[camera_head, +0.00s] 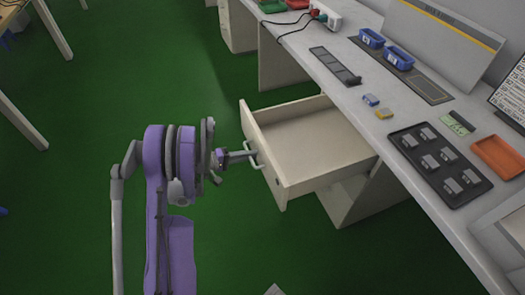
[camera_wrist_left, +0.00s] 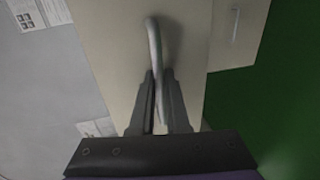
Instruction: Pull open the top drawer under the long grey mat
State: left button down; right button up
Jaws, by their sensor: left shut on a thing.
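The top drawer (camera_head: 310,142) stands pulled out from under the bench in the head view, and its inside is empty where it shows. My left gripper (camera_head: 252,154) is at the drawer's front, shut on the pale curved handle (camera_head: 257,162). In the left wrist view, the handle (camera_wrist_left: 154,50) runs down between the two dark fingers of the left gripper (camera_wrist_left: 159,100), with the cream drawer front (camera_wrist_left: 110,40) behind it. The long grey mat (camera_head: 335,67) lies on the bench above. My right gripper is not in view.
The bench top (camera_head: 385,118) carries a black tray (camera_head: 457,192) of grey parts, an orange tray (camera_head: 497,156), blue bins (camera_head: 398,58) and small blue and yellow blocks. Green floor (camera_head: 90,110) is clear around the arm. Another drawer cabinet (camera_head: 238,28) stands at the back.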

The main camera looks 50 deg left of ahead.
pick_arm(q)
jog(key=shift+v, duration=0.8)
jog(key=shift+f, duration=0.1)
jog(key=c, duration=1.2)
grip_release()
jog(key=p+v, duration=0.1)
jog(key=v, duration=0.9)
jog(key=shift+s+p, duration=0.4)
jog(key=shift+a, duration=0.2)
